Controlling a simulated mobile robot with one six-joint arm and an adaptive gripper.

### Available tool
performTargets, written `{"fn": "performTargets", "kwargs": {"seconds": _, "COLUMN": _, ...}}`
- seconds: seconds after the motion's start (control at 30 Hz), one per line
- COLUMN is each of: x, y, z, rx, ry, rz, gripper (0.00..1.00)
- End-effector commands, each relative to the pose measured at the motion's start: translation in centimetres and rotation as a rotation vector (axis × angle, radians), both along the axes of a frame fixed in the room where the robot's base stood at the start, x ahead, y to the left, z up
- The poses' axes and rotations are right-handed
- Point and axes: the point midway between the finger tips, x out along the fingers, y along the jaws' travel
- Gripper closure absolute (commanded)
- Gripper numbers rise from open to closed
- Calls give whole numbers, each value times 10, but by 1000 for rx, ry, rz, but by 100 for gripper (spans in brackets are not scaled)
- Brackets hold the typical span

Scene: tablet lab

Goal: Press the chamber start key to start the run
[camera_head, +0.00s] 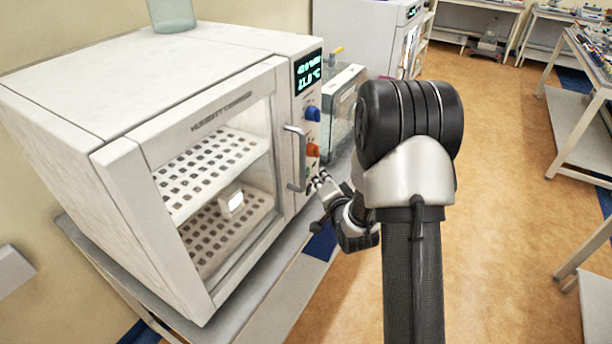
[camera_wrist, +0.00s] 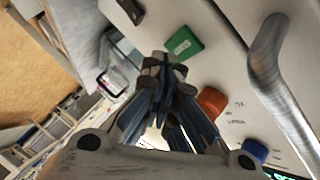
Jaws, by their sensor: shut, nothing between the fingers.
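The white humidity chamber (camera_head: 215,150) stands on a bench at the left, its glass door shut. A green key (camera_wrist: 184,42) is on its front panel in the wrist view; I take it for the start key, but its label is not readable. In the head view my gripper (camera_head: 318,182) is at the lower part of the panel, right of the door handle. In the wrist view my gripper (camera_wrist: 163,66) is shut and empty, fingertips beside the green key. I cannot tell whether they touch it. The display (camera_head: 308,72) is lit and reads about 21.0 °C.
An orange knob (camera_head: 313,150) and a blue knob (camera_head: 312,113) stick out above my gripper. The metal door handle (camera_head: 294,158) projects just to the left. A glass-sided instrument (camera_head: 345,100) stands behind my arm. Open floor lies to the right.

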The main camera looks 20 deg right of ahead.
Motion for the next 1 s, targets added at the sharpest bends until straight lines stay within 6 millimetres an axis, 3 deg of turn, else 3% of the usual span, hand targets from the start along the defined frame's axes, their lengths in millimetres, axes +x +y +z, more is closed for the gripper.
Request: {"fn": "performTargets", "kwargs": {"seconds": 1.0, "x": 7, "y": 5, "z": 0, "rx": 0, "ry": 0, "rz": 0, "gripper": 100}}
